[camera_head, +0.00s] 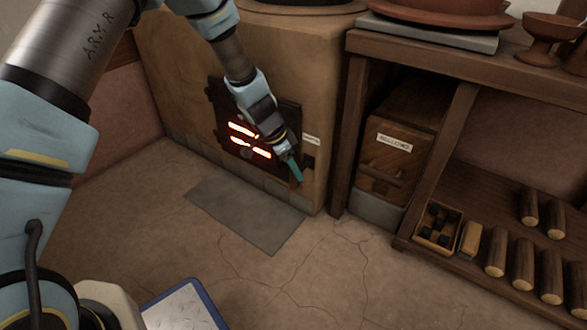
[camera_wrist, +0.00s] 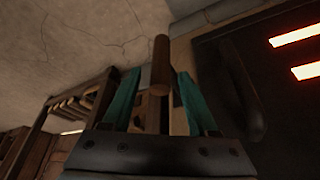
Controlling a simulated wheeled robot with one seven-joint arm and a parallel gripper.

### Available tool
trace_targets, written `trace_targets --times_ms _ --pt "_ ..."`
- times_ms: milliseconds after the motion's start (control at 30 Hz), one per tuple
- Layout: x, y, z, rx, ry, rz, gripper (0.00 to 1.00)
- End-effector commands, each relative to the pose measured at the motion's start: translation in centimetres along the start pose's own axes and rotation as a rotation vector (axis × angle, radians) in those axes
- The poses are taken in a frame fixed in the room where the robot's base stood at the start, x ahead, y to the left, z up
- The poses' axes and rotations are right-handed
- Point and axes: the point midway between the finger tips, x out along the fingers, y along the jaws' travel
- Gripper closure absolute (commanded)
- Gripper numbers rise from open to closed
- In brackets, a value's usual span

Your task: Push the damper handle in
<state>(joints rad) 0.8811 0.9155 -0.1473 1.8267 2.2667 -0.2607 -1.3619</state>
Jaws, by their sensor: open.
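The damper handle, a round brown wooden bar (camera_wrist: 160,62), shows between the two teal fingers of my gripper (camera_wrist: 158,74) in the wrist view. The fingers stand apart on either side of the bar, and a gap shows on each side. In the head view my gripper (camera_head: 292,168) is low at the right side of the stove front, beside the dark stove door (camera_head: 220,100) with glowing orange slots. There the gripper hides most of the handle and its mount. A small white label (camera_head: 311,139) sits on the stove just above and to the right of the gripper.
A wooden shelf unit (camera_head: 356,110) stands close to the right of the stove and holds a labelled wooden box (camera_head: 400,145). Several log-like cylinders (camera_head: 524,264) lie on its lower shelf.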

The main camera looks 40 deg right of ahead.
Motion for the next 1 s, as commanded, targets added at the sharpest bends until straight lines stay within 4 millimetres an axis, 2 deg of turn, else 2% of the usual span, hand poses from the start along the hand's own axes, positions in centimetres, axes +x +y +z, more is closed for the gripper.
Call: trace_targets --times_ms 133,667,1000 --pt "-0.04 0.00 0.00 0.000 0.000 0.000 0.42" --pt "-0.05 0.00 0.02 0.000 0.000 0.000 1.00" --pt "-0.05 0.00 0.03 0.000 0.000 0.000 1.00"
